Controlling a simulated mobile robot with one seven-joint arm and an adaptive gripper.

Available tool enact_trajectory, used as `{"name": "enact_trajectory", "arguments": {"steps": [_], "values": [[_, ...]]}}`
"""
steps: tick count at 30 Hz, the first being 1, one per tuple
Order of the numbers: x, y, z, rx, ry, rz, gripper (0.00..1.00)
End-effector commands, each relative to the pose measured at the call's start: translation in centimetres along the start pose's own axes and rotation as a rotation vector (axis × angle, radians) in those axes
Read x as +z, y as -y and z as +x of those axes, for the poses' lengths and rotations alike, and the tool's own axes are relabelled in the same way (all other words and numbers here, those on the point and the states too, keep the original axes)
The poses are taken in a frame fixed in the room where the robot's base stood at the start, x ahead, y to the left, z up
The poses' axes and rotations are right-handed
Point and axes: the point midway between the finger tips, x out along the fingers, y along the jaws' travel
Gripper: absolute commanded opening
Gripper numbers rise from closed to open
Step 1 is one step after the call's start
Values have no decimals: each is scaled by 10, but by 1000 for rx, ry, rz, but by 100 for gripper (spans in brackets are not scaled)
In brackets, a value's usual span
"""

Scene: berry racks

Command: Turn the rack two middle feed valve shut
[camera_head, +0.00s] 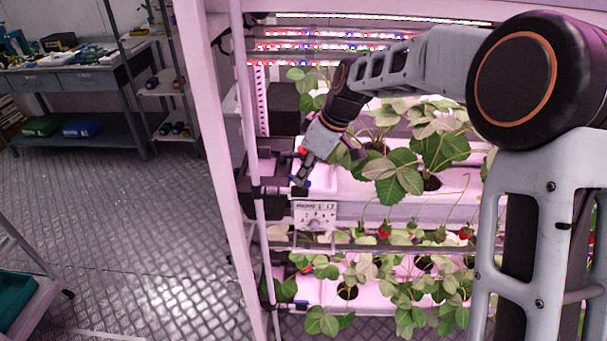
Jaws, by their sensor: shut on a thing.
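My arm reaches in from the right, and my gripper (300,178) points down at the left end of the rack's middle shelf. Its fingers are shut on the small blue handle of the middle feed valve (306,184), beside the dark fittings on the left post. The fingers hide most of the valve, so the angle of its handle cannot be told. A white label plate (316,215) hangs just below, its print too small to read surely.
Strawberry plants (398,178) fill the shelf right of my gripper, with a lower planted tier (390,285) below. A pale upright post (226,160) stands left. Open metal floor (110,215) and a workbench (75,80) lie beyond.

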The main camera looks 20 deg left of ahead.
Motion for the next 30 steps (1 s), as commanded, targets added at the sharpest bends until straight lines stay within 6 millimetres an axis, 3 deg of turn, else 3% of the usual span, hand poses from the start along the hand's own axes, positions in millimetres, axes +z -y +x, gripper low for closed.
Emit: {"name": "enact_trajectory", "arguments": {"steps": [8,30], "values": [[0,2,2,64,-1,144,0],[-4,8,3,324,-2,770,0]]}}
